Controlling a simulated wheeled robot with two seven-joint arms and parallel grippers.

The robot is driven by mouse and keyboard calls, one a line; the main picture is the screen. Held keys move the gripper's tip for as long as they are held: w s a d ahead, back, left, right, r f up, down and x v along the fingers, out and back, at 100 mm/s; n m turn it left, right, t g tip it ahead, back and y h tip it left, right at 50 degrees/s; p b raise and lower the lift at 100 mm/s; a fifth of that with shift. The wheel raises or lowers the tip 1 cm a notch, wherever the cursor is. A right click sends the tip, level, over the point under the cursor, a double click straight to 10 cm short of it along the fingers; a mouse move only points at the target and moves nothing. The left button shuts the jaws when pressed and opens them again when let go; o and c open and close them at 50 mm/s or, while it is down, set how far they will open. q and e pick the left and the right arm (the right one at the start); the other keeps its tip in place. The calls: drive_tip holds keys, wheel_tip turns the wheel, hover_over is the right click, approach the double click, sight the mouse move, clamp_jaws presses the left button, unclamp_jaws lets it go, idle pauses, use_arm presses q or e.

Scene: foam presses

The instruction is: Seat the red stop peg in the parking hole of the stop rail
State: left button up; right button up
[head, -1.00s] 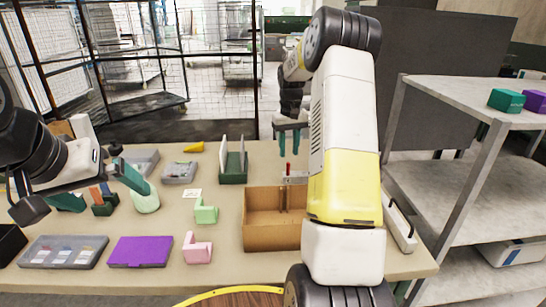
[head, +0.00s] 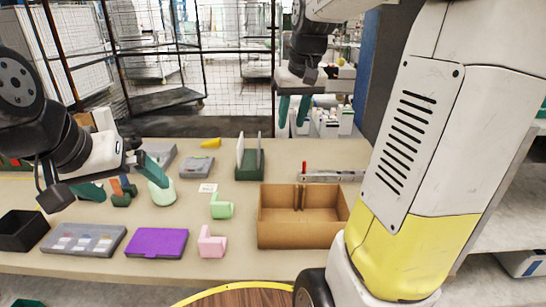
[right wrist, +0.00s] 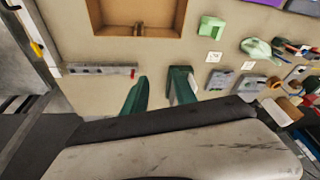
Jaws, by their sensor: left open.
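The red stop peg (head: 304,167) stands upright at the left end of the grey stop rail (head: 333,176), behind the cardboard box. In the right wrist view, the peg (right wrist: 133,73) shows as a small red spot at the rail's (right wrist: 98,70) right end. I cannot tell which hole it is in or how deep it sits. My right gripper (head: 293,112) is open and empty, raised above and behind the peg; its green fingers (right wrist: 157,92) are apart. My left gripper (head: 120,178) is open, over the left of the table, away from the rail.
The open cardboard box (head: 285,236) is just in front of the rail. A green rack (head: 250,168), a green block (head: 221,207), a pink block (head: 211,243) and a purple case (head: 157,243) stand to its left. Bare table lies between rack and rail.

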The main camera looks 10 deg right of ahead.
drive_tip(key=s+a+f+t, duration=0.1)
drive_tip(key=s+a, duration=0.2)
drive_tip(key=s, duration=0.5)
drive_tip(key=s+a+f+t+y, duration=0.1)
drive_tip(key=s+a+t, duration=0.1)
drive_tip(key=s, duration=0.7)
drive_tip(key=shift+a+y, duration=0.3)
drive_tip(key=shift+a, duration=0.6)
drive_tip(key=shift+s, duration=0.1)
